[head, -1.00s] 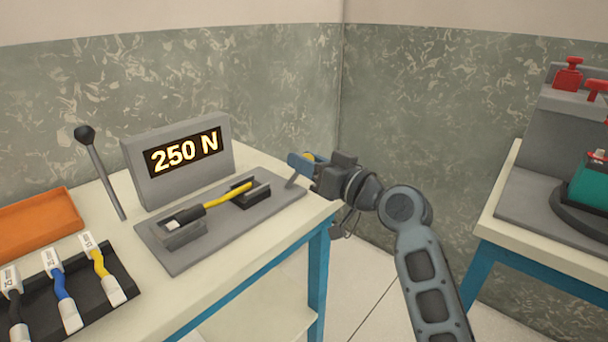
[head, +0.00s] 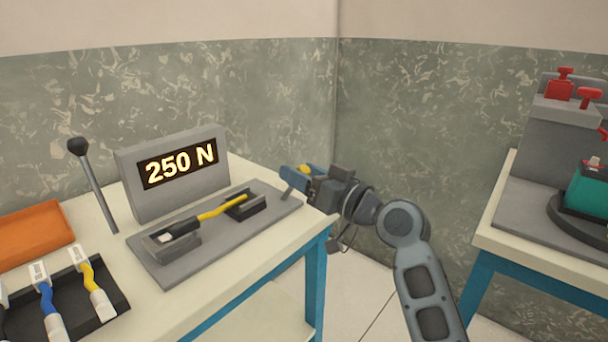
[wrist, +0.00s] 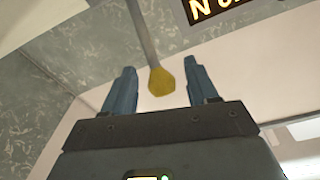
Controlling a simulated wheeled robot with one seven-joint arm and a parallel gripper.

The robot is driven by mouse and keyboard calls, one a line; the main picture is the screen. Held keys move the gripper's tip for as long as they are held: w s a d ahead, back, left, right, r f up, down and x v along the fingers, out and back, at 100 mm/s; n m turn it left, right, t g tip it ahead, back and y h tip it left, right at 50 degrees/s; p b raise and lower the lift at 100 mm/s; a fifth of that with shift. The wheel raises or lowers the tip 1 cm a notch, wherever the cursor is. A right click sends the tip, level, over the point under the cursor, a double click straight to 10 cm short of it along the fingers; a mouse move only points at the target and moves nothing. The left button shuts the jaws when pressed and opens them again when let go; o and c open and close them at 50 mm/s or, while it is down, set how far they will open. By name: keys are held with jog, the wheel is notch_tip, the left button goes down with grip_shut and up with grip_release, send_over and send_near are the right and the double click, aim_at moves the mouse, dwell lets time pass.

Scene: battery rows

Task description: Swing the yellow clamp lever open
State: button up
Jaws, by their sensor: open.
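The yellow lever end (wrist: 161,81) shows in the wrist view at the tip of a grey rod, between the two blue fingers of my gripper (wrist: 155,88). The fingers stand apart, with a gap on each side of the yellow end; I cannot tell its depth between them. In the head view my gripper (head: 299,179) is at the right end of the grey fixture plate (head: 160,270), with a bit of yellow (head: 305,169) showing behind it. A yellow cable (head: 222,208) lies across the fixture's two blocks.
A grey display (head: 150,205) reading 250 N stands behind the fixture. A black-knobbed lever (head: 95,190) rises at its left. An orange tray (head: 35,230) and a black rack (head: 120,297) of cables lie at the left. Another bench (head: 530,253) stands at the right.

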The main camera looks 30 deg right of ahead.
jog(key=v, duration=0.8)
jog(key=shift+w, duration=0.1)
dwell(0.4)
